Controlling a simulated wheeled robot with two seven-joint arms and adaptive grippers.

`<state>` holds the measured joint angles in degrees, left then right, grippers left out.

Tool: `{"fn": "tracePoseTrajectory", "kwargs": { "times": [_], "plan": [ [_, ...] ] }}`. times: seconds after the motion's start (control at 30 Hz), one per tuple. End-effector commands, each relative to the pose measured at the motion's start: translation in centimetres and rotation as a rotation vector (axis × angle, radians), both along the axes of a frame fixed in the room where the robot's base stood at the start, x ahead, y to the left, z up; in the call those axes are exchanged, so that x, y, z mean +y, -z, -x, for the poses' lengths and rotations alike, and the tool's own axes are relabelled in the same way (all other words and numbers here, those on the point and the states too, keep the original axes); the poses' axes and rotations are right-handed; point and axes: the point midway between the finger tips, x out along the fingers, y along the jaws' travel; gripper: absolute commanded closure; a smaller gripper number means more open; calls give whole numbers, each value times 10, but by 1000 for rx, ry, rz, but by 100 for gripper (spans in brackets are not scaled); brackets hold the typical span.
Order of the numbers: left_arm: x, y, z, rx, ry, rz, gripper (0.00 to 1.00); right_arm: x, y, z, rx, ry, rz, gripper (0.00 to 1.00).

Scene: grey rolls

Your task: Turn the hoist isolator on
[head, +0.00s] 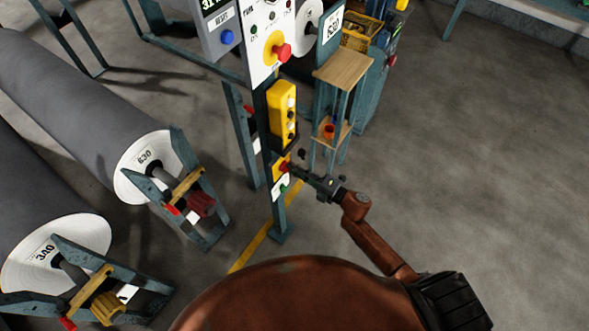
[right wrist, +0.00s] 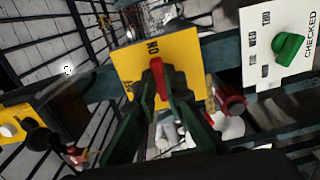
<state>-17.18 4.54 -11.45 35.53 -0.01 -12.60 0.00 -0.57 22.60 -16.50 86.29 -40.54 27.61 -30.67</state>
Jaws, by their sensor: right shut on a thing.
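The hoist isolator is a yellow plate (head: 276,163) with a red handle, low on the teal post in the head view. The plate fills the middle of the right wrist view (right wrist: 183,62), with ON lettered near its top edge and another, partly legible label at its left. My right gripper (head: 292,170) reaches it from the right. Its dark green fingers (right wrist: 161,108) are shut on the red handle (right wrist: 156,72), whose far end lies close to the ON lettering. The near part of the handle is hidden between the fingers. My left gripper is not in view.
A white CHECKED plate with a green knob (right wrist: 287,48) is beside the isolator. A yellow pendant box (head: 283,112) hangs above it, below a panel with a red stop button (head: 283,52). A small shelf stand (head: 342,70) stands close right. Grey rolls (head: 80,95) lie left; floor at right is clear.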

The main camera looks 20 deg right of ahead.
Motion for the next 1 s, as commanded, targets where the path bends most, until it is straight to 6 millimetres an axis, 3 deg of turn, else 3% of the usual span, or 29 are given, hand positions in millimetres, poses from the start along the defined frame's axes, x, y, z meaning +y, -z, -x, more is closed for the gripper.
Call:
{"fn": "tracePoseTrajectory", "kwargs": {
  "times": [0.07, 0.1, 0.33, 0.67, 1.0],
  "plan": [
    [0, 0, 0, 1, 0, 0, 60, -1, 2, 1, 4, 1, -1, 100],
    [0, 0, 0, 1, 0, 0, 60, -1, 2, 1, 4, 1, -1, 88],
    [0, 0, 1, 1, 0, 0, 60, 0, 1, 0, 2, 0, 0, 72],
    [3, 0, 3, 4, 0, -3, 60, -2, 1, 3, 2, 0, 1, 72],
    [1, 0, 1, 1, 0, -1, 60, -39, 2, 50, 4, 1, 3, 72]
  ]
}}
